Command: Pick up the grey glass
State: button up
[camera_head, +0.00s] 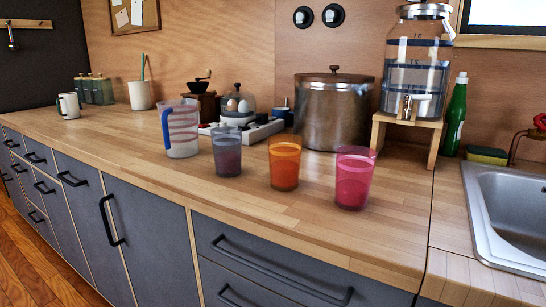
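The grey glass (227,152) stands upright on the wooden countertop (240,213), left of an orange glass (285,162) and a pink glass (354,178). It is see-through, with a darker purplish-grey lower part. A clear jug (180,128) with a blue handle stands close to its left and a little behind it. Nothing stands in front of the grey glass. My gripper is not in view.
A large metal pot (333,110) and a power strip (262,131) are behind the glasses. A water dispenser (414,65) on a wooden stand, a green bottle (455,115) and a sink (515,215) are at right. The counter's front strip is clear.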

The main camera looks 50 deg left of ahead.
aim_at(227, 141)
jog(key=u, duration=2.15)
jog(key=l+z, duration=0.15)
jog(key=z, duration=0.25)
jog(key=l+z, duration=0.15)
jog(key=z, duration=0.25)
jog(key=l+z, duration=0.15)
jog(key=z, duration=0.2)
jog(key=l+z, duration=0.15)
jog(key=z, duration=0.25)
jog(key=i+l, duration=0.1)
jog(key=u, duration=1.95)
